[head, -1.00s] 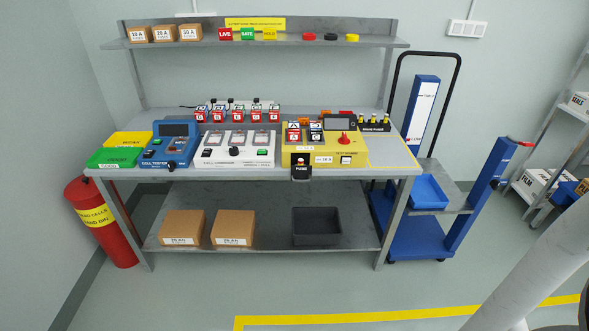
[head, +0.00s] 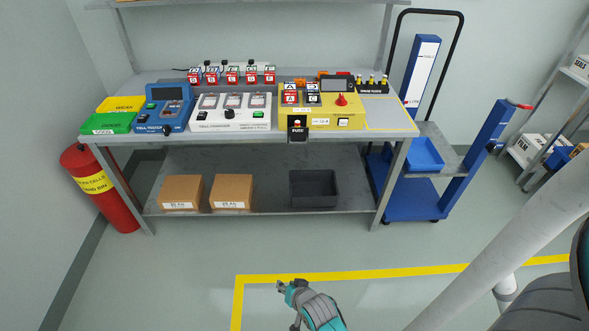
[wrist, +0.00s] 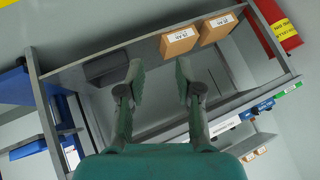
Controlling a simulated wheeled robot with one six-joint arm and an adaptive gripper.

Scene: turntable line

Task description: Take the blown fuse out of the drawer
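The black fuse drawer (head: 297,136), marked FUSE, is at the front of the yellow tester (head: 350,122) on the bench. It juts out past the bench's front edge, and a small pale and orange piece shows at its top; I cannot tell whether this is the blown fuse. My gripper (head: 288,289) is low in front of the bench, over the floor near the yellow line, well short of the drawer. In the wrist view the two fingers (wrist: 160,70) are apart with nothing between them. The drawer cannot be made out in the wrist view.
Black-and-yellow spare fuses (head: 371,83) stand at the bench's right. A dark bin (head: 314,188) and two cartons (head: 231,192) are on the lower shelf. A blue trolley (head: 412,195) stands right of the bench, a red bin (head: 105,200) left. The floor in front is clear.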

